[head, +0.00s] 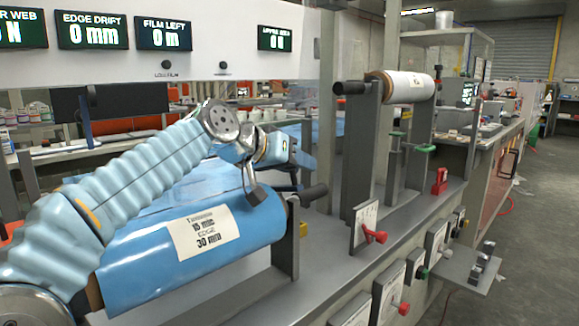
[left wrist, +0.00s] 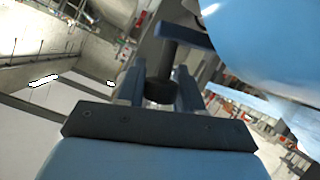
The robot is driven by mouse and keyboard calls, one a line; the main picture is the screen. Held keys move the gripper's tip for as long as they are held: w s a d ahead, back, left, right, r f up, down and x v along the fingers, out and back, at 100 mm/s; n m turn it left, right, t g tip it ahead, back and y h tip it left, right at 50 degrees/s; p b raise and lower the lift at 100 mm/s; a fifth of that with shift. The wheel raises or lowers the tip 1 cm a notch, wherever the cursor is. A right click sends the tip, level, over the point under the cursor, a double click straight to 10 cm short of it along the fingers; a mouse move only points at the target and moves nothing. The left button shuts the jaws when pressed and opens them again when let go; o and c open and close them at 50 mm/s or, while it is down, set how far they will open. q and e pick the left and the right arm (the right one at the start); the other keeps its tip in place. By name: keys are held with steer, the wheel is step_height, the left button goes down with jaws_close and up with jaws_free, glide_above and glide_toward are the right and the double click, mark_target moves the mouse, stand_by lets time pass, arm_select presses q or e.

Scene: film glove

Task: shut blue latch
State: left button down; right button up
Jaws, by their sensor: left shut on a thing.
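My left gripper (head: 284,165) is at the right end of the blue film roll (head: 150,262), by its end stand. In the left wrist view its two fingers (left wrist: 160,84) are closed around the dark round end of a stem. The stem joins a dark blue bar (left wrist: 186,35), which looks like the blue latch. In the head view the latch is mostly hidden behind my gripper and forearm, so I cannot tell how far it is turned. My right gripper is in neither view.
A white roll (head: 408,86) sits on tall grey stands. A red-knobbed dial plate (head: 364,226) and a red clamp (head: 439,182) stand on the grey bench. The aisle floor (head: 545,210) at right is mostly open.

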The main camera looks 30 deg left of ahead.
arm_select(q)
steer(key=shift+s+d+f+m+y+b, duration=0.15)
steer(key=shift+d+f+m+y+b, duration=0.3)
steer(key=shift+f+m+b, duration=0.15)
steer(key=shift+s+d+f+m+y+b, duration=0.1)
steer(key=shift+d+f+m+y+b, duration=0.25)
steer(key=shift+f+m+y+b, duration=0.15)
steer(key=shift+f, duration=0.15)
steer(key=c, duration=0.8)
jaws_free()
steer(key=v, duration=1.4)
steer(key=shift+f, duration=0.2)
